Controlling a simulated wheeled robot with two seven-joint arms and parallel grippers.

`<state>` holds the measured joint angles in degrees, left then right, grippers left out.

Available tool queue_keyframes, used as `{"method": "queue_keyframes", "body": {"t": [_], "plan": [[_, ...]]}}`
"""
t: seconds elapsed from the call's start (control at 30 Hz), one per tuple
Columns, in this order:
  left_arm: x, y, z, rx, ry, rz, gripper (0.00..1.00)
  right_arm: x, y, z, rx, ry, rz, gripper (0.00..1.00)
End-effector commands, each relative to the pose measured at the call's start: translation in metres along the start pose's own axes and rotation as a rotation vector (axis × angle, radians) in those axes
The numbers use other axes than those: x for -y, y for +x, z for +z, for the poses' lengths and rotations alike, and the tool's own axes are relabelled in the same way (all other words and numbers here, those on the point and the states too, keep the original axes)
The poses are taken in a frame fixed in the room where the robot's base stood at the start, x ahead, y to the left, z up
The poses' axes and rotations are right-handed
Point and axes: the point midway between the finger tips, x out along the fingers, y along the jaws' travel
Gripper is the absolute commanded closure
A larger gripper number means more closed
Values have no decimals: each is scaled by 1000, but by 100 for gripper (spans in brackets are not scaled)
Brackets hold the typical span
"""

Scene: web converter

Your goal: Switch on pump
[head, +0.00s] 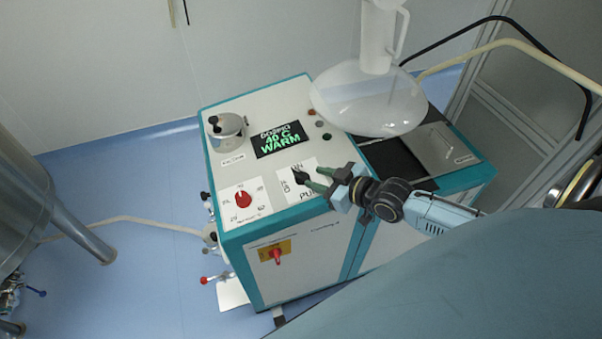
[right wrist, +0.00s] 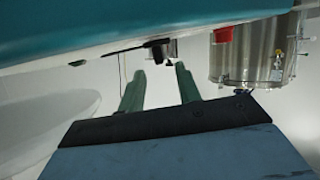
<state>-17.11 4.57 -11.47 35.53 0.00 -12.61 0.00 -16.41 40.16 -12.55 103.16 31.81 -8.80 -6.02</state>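The pump switch (head: 299,177) is a black knob on a white label plate, partly lettered "PU", on the top of the teal-edged machine (head: 285,216). My right gripper (head: 312,179) comes in from the right in the head view, with its green fingers close to the right side of this knob. The fingers partly cover the label. In the right wrist view the gripper (right wrist: 160,80) is open, with a gap between its fingers. A small dark knob-like part (right wrist: 158,48) shows just beyond the fingertips. Contact cannot be told. My left gripper is not in view.
A red dial (head: 243,199) is left of the pump switch, and a red switch (head: 277,255) is on the front. A large clear flask (head: 369,98) stands behind the gripper. A steel tank (head: 30,215) is at far left.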

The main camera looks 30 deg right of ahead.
Motion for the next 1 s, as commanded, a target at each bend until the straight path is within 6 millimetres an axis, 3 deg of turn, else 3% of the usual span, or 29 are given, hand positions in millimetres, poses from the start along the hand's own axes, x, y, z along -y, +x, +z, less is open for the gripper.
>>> {"method": "queue_keyframes", "body": {"t": [0.2, 0.4, 0.8, 1.0], "plan": [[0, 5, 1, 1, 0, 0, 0, 0, 37, 0, -1, 0, 1, 66], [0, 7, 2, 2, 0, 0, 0, 0, 59, 0, 0, 0, 0, 66], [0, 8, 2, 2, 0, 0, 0, 0, 66, 0, 1, -1, 0, 66], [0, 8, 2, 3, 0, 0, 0, 0, 66, 0, 1, -1, 0, 90]]}}
